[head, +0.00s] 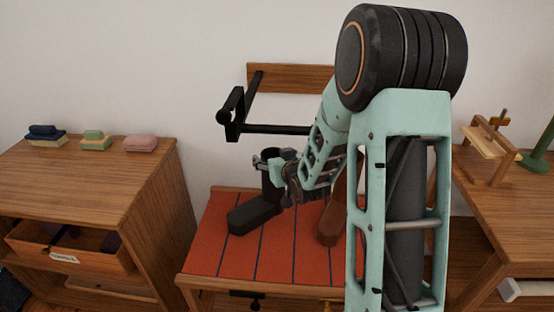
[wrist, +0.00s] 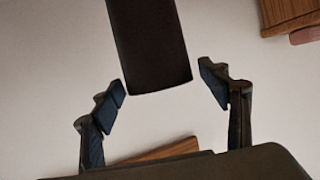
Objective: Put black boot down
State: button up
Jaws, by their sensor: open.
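The black boot (head: 254,217) stands on the red slatted bench (head: 215,262), with its toe to the lower left and its shaft upright. My gripper (head: 277,165) is at the upper part of the shaft, coming from the right. In the wrist view my gripper (wrist: 162,88) is open, with gaps beside a dark upright shape (wrist: 148,45), which looks like the boot's shaft, between the fingers. My arm hides part of the bench.
A brown boot (head: 329,226) stands on the bench to the right, partly behind my arm. A black rail frame (head: 275,129) is on the wall above. A wooden cabinet (head: 75,180) is at the left, a wooden desk (head: 515,208) at the right.

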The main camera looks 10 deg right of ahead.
jog(key=shift+s+r, duration=0.1)
jog(key=shift+r, duration=0.2)
jog(key=b+v, duration=0.4)
jog(key=v, duration=0.7)
jog(key=shift+s+b, duration=0.35)
jog(key=shift+b, duration=0.05)
